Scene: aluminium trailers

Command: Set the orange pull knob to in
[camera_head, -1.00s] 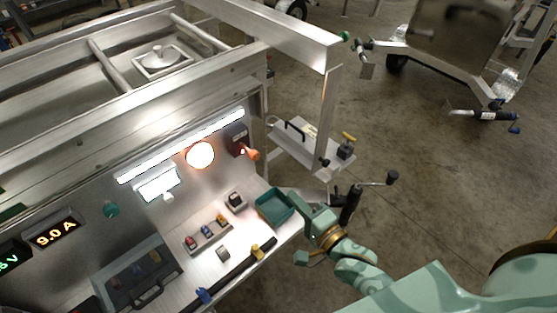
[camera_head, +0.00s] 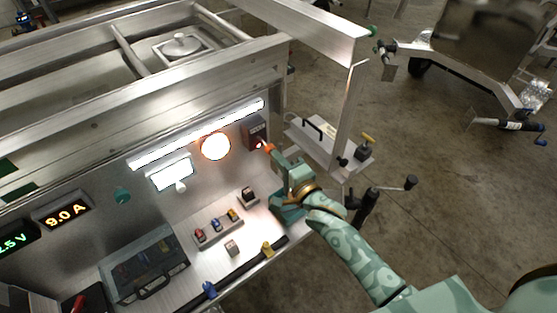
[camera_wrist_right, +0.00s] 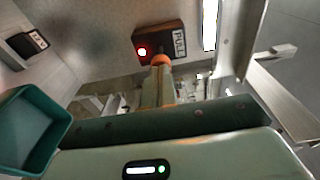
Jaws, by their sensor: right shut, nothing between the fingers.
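The orange pull knob (camera_head: 267,148) is on a dark box labelled PULL (camera_head: 254,133), mounted on the right end of the panel wall. The knob also shows in the right wrist view (camera_wrist_right: 161,60), just beyond my fingertips. The fingers hide part of the knob. My left gripper is not in view.
A teal bin (camera_wrist_right: 35,135) sits on the shelf below, partly behind my right arm in the head view. A crank handle (camera_head: 368,205) stands right of my arm.

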